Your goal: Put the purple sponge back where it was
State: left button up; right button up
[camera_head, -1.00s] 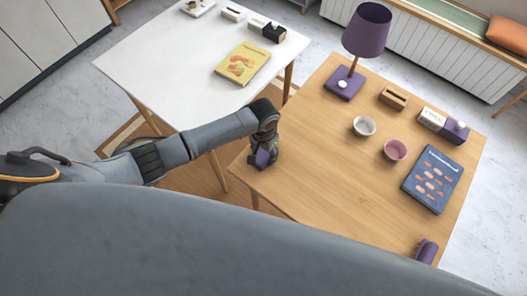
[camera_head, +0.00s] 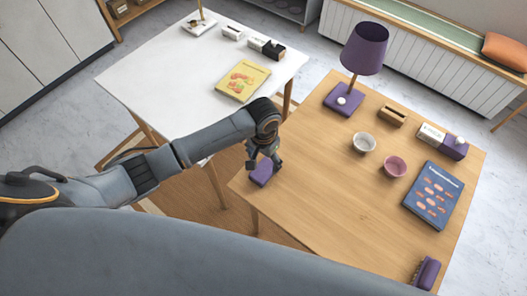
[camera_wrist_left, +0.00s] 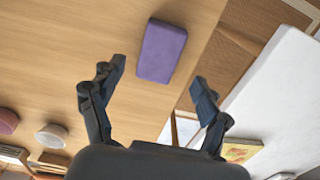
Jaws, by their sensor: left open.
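The purple sponge (camera_head: 262,177) lies flat on the wooden table (camera_head: 330,190), close to its left edge. In the left wrist view the sponge (camera_wrist_left: 162,51) is a plain purple block lying beyond the fingertips, with clear space between it and both fingers. My left gripper (camera_head: 265,163) is open and empty just above the sponge; it also shows in the left wrist view (camera_wrist_left: 160,75) with its fingers spread wide. It hides part of the sponge in the head view. My right gripper is not in view.
A purple lamp (camera_head: 364,50), white bowl (camera_head: 364,142), pink bowl (camera_head: 395,167), blue book (camera_head: 434,194) and a purple brush-like item (camera_head: 426,273) stand on the wooden table. A white table (camera_head: 150,75) with a yellow book (camera_head: 243,80) is adjacent. The wooden table's middle is clear.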

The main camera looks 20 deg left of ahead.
aim_at(264, 170)
pick_arm(q)
jog(key=shift+r, duration=2.6)
